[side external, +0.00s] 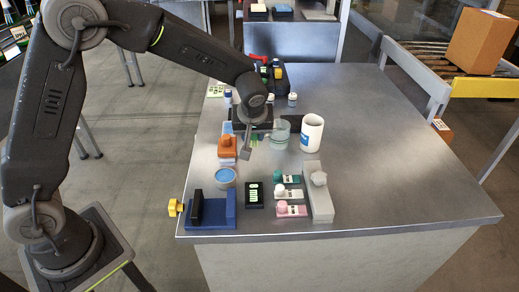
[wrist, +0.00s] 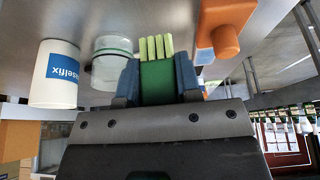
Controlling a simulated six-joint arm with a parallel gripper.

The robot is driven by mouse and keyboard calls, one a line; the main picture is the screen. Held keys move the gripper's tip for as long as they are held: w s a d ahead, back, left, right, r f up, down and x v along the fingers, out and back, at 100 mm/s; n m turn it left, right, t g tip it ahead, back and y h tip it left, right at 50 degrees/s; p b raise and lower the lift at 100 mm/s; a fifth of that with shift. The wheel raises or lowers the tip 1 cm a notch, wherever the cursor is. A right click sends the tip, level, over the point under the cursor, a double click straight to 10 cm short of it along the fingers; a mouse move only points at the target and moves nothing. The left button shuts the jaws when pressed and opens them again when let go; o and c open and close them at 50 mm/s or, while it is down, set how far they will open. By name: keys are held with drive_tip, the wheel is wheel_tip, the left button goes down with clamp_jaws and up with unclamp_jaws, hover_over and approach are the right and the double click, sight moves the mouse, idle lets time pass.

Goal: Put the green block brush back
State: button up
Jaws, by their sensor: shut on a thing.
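My gripper (wrist: 158,76) is shut on the green block brush (wrist: 157,84), which sits between its two blue-grey fingers. The brush's pale green bristles (wrist: 155,47) stick out past the fingertips in the wrist view. In the side view my gripper (side external: 246,146) is over the table, between an orange-knobbed block (side external: 227,146) and a glass jar (side external: 280,134). The arm largely hides the held brush there; a little light green shows beside the gripper. I cannot tell whether the bristles touch anything.
A round blue-topped tin (side external: 225,177), a blue stand (side external: 220,209), a black label card (side external: 254,195), a grey block (side external: 318,192) and small green, white and pink pieces lie nearer the front. The table's right side (side external: 400,170) is clear.

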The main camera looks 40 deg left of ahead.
drive_tip(key=shift+w+d+f, duration=0.2)
drive_tip(key=shift+d+f, duration=0.15)
drive_tip(key=shift+d, duration=0.1)
drive_tip(key=shift+w+d+f, duration=0.15)
drive_tip(key=shift+d+f, duration=0.2)
drive_tip(key=shift+d, duration=0.1)
drive_tip(key=shift+f, duration=1.85)
drive_tip(key=shift+f, duration=0.15)
drive_tip(key=o, duration=0.9)
drive_tip(key=v, duration=1.2)
drive_tip(key=s+a+r+m+t+h, duration=0.15)
drive_tip(key=s+a+r+m, duration=0.3)
drive_tip(key=s+r, duration=0.6)
drive_tip(key=shift+s+a+f+m+t+h, duration=0.25)
drive_tip(key=shift+s+m, duration=0.5)
drive_tip(key=shift+s, duration=1.6)
drive_tip(key=shift+s+a+f+m+t+h, duration=0.1)
drive_tip(key=shift+s+a+m+h, duration=0.45)
drive_tip(key=shift+s, duration=1.8)
drive_tip(key=shift+s+a+f+m+t+h, duration=0.15)
drive_tip(key=shift+s+m, duration=0.8)
drive_tip(key=shift+s, duration=1.35)
